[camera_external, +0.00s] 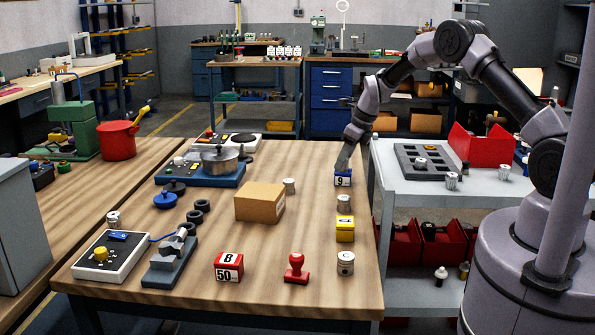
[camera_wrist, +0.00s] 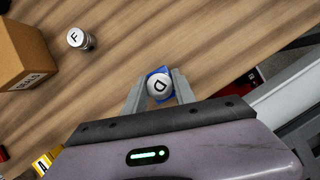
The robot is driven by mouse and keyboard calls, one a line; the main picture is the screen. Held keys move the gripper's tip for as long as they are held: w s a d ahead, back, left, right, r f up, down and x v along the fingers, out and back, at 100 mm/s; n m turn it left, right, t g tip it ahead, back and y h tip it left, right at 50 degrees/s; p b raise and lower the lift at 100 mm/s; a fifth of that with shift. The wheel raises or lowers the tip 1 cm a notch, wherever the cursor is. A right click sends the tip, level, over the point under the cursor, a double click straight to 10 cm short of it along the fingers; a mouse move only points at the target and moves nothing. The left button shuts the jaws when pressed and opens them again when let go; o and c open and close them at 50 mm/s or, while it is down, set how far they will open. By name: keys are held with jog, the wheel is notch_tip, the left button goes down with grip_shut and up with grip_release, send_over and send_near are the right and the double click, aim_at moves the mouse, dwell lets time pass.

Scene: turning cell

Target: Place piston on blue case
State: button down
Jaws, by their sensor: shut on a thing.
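The piston (camera_wrist: 158,87), a pale cylinder with a "D" on its round top, is between the two fingers of my gripper (camera_wrist: 157,90) in the wrist view. The gripper is shut on it. The blue case (camera_wrist: 159,71) shows around the piston's edge, directly beneath it. In the external view the blue case (camera_external: 343,179), marked "9", stands at the table's right edge, with my gripper (camera_external: 343,163) just above it. The piston is not clear there. I cannot tell whether it touches the case.
A cardboard box (camera_external: 259,202) and another piston (camera_external: 289,185), lettered "F" in the wrist view (camera_wrist: 80,38), stand to the left. A yellow case (camera_external: 345,230), a red case (camera_external: 228,267) and a red stamp (camera_external: 296,270) stand nearer. A grey cart (camera_external: 470,208) is at right.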

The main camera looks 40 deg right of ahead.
jog(key=shift+s, duration=0.1)
jog(key=c, duration=1)
grip_release()
jog(key=s+a+r+n+p, duration=0.1)
jog(key=s+r+n, duration=0.15)
jog(key=r, duration=0.35)
jog(key=s+r+n+p, duration=0.1)
jog(key=s+r, duration=0.3)
jog(key=r, duration=0.3)
jog(key=s+a+r+n+p, duration=0.1)
jog(key=s+r+n, duration=0.15)
jog(key=r, duration=0.35)
jog(key=s+a+r+n+t, duration=0.1)
jog(key=s+a+r+n, duration=0.1)
jog(key=s+r+n, duration=0.45)
jog(key=s+a+r+n, duration=0.2)
jog(key=s+a+n, duration=0.1)
jog(key=s, duration=0.6)
jog(key=s+f+n, duration=0.1)
jog(key=s+n, duration=0.3)
jog(key=s, duration=0.1)
jog(key=s+a+n, duration=0.1)
jog(key=s+n, duration=0.2)
jog(key=s, duration=0.3)
jog(key=s+a+f+n, duration=0.1)
jog(key=s+n, duration=0.3)
jog(key=s, duration=0.1)
jog(key=shift+s+a+f+n+t, duration=0.1)
jog(key=shift+s+f+n+t, duration=0.2)
jog(key=shift+n+t, duration=0.1)
